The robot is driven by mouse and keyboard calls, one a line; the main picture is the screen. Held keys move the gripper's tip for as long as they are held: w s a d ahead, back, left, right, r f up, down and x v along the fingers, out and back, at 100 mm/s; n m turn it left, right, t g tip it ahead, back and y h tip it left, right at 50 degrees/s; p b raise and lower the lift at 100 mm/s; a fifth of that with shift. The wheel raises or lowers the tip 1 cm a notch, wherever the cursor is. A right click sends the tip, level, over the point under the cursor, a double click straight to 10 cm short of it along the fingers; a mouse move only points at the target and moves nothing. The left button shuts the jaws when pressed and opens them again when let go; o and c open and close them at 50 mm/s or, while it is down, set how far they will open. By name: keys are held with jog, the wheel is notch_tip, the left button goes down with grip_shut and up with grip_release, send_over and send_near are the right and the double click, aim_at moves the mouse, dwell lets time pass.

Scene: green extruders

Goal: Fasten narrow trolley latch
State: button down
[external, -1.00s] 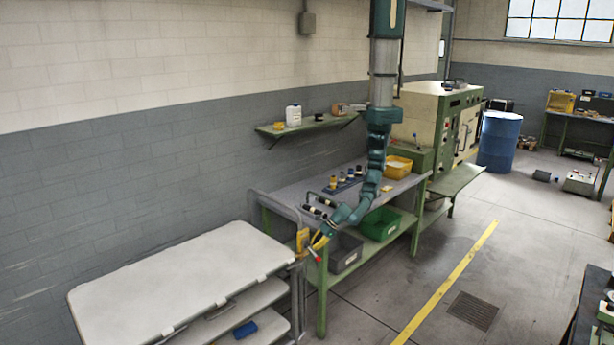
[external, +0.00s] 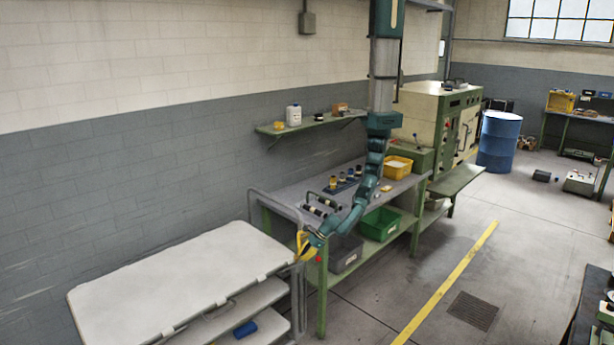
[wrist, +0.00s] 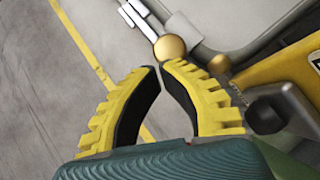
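The trolley (external: 165,275) stands at the left with a white top; its right end, by the workbench, has a metal post and a yellow part. My gripper (wrist: 158,68) has yellow ribbed fingers with black pads; they are a little apart, tips close together, with nothing between them. A brass ball knob (wrist: 170,48) on a silver rod (wrist: 142,18) lies just beyond the tips; I cannot tell whether they touch. A yellow block (wrist: 285,72) and a black knob (wrist: 268,115) are right of the fingers. In the external view my gripper (external: 303,248) covers much of the latch area.
The workbench (external: 275,201) stands right of the trolley, holding bottles and a yellow bin (external: 398,167). A grey bin (external: 345,252) and a green bin (external: 380,223) sit on its lower shelf. A red knob (external: 318,259) is close to my gripper.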

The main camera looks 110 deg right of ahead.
jog(key=shift+w+a, duration=0.15)
jog(key=shift+w, duration=0.5)
jog(key=p+v, duration=1)
jog(key=p, duration=0.2)
